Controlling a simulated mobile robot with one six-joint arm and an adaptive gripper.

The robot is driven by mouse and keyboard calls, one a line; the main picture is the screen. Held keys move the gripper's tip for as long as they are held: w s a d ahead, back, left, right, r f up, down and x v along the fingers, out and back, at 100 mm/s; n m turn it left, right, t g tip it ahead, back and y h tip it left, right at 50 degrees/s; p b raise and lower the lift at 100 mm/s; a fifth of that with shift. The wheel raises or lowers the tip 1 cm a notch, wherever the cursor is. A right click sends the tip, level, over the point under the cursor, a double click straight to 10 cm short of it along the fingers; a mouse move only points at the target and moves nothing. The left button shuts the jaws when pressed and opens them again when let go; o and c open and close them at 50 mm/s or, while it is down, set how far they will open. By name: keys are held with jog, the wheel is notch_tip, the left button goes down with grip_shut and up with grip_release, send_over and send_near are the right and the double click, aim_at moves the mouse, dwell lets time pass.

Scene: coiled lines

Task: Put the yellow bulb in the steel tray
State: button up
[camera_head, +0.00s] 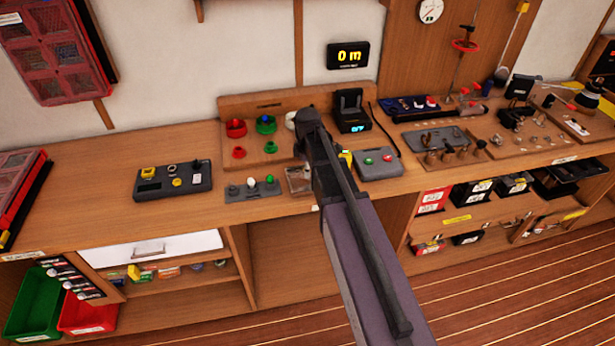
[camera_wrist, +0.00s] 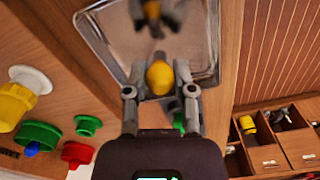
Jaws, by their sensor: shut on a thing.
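The yellow bulb (camera_wrist: 159,77) is between the two fingers of my gripper (camera_wrist: 159,88) in the wrist view. The gripper is shut on it. The steel tray (camera_wrist: 95,38) lies beyond the bulb in that view, and its shiny floor mirrors the bulb and fingers. The bulb appears to be held above the tray, apart from it. In the head view the tray (camera_head: 297,183) sits near the bench's front edge, partly hidden by my arm. My arm also hides most of the gripper there, and I cannot clearly make out the bulb.
A wooden board with red and green cups (camera_head: 236,128) stands behind the tray. A grey block with small bulbs (camera_head: 252,191) is left of it, and a grey box with buttons (camera_head: 378,162) is right. A black panel (camera_head: 173,180) lies farther left. Bare bench lies between.

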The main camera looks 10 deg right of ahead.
jog(key=shift+f+b, duration=0.5)
jog(key=shift+f, duration=0.3)
jog(key=shift+f, duration=0.2)
jog(key=o, duration=0.8)
jog(key=shift+r, duration=0.2)
notch_tip(320, 180, up, 12)
jog(key=p, duration=1.2)
jog(key=shift+s, duration=0.15)
